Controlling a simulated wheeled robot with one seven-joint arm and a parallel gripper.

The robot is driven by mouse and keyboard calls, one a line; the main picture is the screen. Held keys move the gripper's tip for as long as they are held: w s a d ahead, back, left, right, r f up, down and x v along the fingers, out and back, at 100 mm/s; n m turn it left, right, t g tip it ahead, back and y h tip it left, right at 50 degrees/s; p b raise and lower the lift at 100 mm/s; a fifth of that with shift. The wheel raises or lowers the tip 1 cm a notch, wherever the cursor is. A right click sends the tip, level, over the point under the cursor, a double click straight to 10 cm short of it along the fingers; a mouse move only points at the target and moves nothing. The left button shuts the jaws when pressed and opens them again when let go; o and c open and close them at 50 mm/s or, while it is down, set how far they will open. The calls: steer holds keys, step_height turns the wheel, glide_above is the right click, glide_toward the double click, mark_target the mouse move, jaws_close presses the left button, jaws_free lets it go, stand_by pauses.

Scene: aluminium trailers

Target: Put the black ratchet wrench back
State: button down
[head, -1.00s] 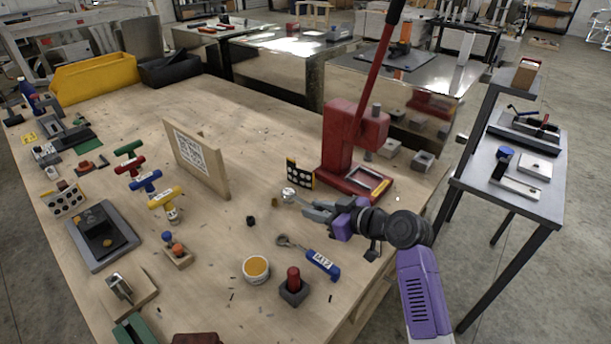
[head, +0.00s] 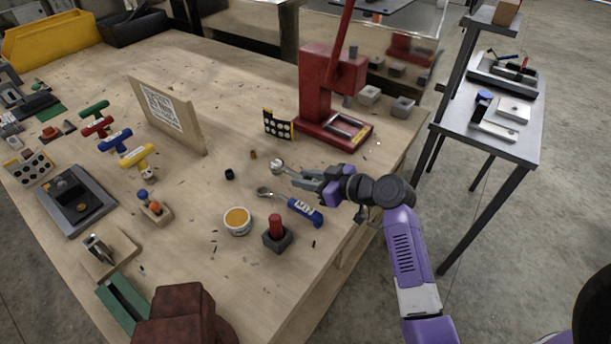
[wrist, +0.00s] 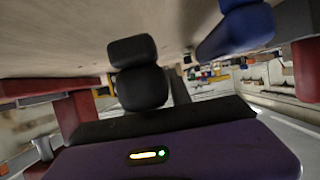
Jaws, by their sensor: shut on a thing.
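My gripper (head: 312,180) is shut on the black ratchet wrench, low over the bench or at its surface; I cannot tell if the wrench touches it. The wrench's round silver head (head: 277,166) sticks out left of the fingers. Its handle is mostly hidden by my gripper. In the wrist view dark rounded shapes (wrist: 140,88) stand in front of the palm; I cannot tell finger from handle there. A similar ratchet with a blue handle (head: 305,210) lies on the bench just in front, roughly parallel. The blue handle also shows in the wrist view (wrist: 235,30).
A red press (head: 318,100) and a yellow-black holed block (head: 279,124) stand behind my gripper. An orange-filled tub (head: 237,221) and a red-knobbed block (head: 277,234) stand in front. An upright wooden board (head: 168,115) is to the left.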

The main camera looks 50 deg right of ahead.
steer(key=shift+f, duration=0.6)
